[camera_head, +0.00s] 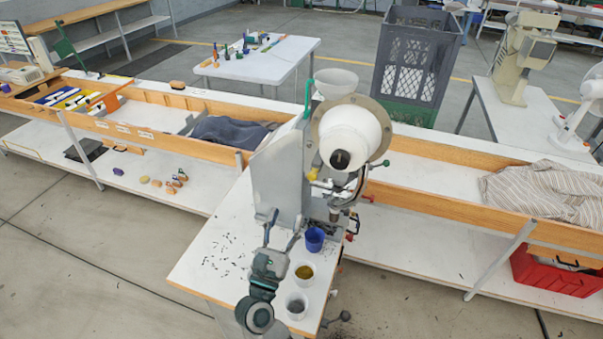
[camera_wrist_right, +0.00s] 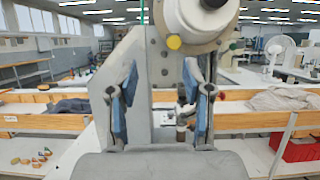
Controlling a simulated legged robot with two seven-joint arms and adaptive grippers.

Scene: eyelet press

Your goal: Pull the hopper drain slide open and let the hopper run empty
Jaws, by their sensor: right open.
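The eyelet press (camera_head: 277,170) stands on a white table, with a white rounded hopper (camera_head: 350,135) on its upper front; the hopper's lower part also shows in the wrist view (camera_wrist_right: 203,15). I cannot tell for sure which part is the drain slide, or how full the hopper is. My right gripper (camera_head: 283,232) is open and empty in front of the press, below the knob; its two blue-padded fingers stand wide apart in the wrist view (camera_wrist_right: 160,105). My left gripper is not in view.
Small dark bits lie scattered on the table's left part. A wooden-edged bench (camera_head: 430,155) runs behind.

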